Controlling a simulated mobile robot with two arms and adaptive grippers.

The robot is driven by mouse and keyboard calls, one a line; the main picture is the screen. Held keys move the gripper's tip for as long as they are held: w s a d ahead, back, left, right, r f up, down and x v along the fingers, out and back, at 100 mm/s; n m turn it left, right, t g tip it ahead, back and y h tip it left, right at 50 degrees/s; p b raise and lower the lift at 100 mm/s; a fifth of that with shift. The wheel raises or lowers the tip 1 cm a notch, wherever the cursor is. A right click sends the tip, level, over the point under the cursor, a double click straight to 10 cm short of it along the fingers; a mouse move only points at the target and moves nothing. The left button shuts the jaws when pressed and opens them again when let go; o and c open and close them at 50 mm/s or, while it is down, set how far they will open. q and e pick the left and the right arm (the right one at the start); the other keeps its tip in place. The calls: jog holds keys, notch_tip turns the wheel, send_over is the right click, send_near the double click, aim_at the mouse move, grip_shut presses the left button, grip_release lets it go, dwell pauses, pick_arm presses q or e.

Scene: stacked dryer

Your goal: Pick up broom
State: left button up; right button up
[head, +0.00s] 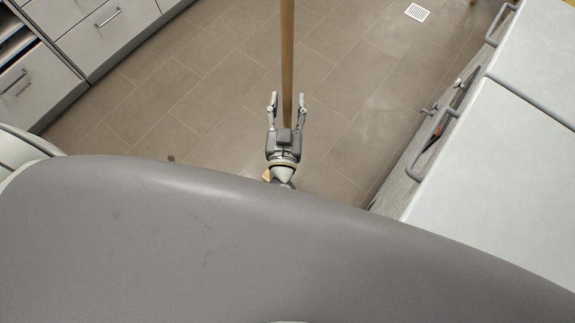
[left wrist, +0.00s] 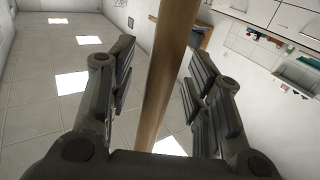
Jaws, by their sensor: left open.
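The broom shows as a light wooden handle (head: 287,55) that runs down from the top edge in the head view. A small bit of it seems to show below my left gripper as well. My left gripper (head: 287,98) is open, with one finger on each side of the handle. In the left wrist view the handle (left wrist: 170,75) passes between the two open fingers (left wrist: 165,75), with visible gaps on both sides. The broom's head is not in view. My right gripper is not in view.
White drawers (head: 110,30) with metal handles stand at the upper left. White-topped units (head: 490,160) with grey bar handles stand at the right.

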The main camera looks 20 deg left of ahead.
aim_at(287, 86)
pick_arm(q)
grip_shut()
jog(key=shift+r+p, duration=1.3)
jog(key=shift+r, duration=3.8)
jog(key=c, duration=0.7)
grip_release()
grip_shut()
